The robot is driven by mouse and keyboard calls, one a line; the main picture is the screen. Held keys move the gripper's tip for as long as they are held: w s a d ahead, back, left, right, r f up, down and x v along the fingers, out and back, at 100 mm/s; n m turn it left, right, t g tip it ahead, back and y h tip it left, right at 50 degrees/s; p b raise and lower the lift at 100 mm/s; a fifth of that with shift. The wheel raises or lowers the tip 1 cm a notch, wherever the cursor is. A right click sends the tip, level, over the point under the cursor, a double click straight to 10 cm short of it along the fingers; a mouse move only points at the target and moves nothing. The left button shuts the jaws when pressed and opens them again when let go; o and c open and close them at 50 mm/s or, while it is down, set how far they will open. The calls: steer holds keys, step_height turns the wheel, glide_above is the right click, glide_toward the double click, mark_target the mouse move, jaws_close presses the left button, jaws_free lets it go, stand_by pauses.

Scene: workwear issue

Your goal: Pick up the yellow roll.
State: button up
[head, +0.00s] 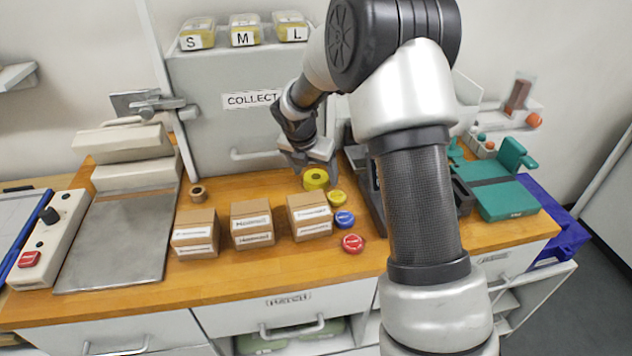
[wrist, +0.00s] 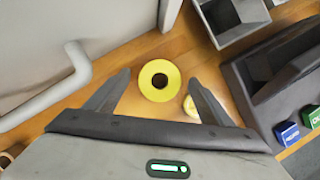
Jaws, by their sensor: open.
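The yellow roll (head: 315,179) stands on the wooden worktop behind the row of cardboard boxes, with its dark centre hole facing up. In the wrist view the yellow roll (wrist: 160,80) shows between and just beyond the fingertips. My gripper (head: 312,163) is above the roll and slightly behind it in the head view. In the wrist view my gripper (wrist: 158,82) has its two fingers spread apart, one on each side of the roll, with nothing held. I cannot tell how far the fingertips are above the worktop.
A yellow disc (head: 337,198) lies close beside the roll, with a blue one (head: 344,219) and a red one (head: 352,243) nearer. Cardboard boxes (head: 252,223) stand in front. A grey cabinet with a handle (wrist: 70,80) is behind, and a dark bin (wrist: 275,80) is to the right.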

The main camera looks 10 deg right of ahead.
steer(key=shift+w+d+f, duration=0.15)
steer(key=shift+w+f, duration=0.05)
steer(key=shift+f, duration=0.45)
steer(key=c, duration=1.2)
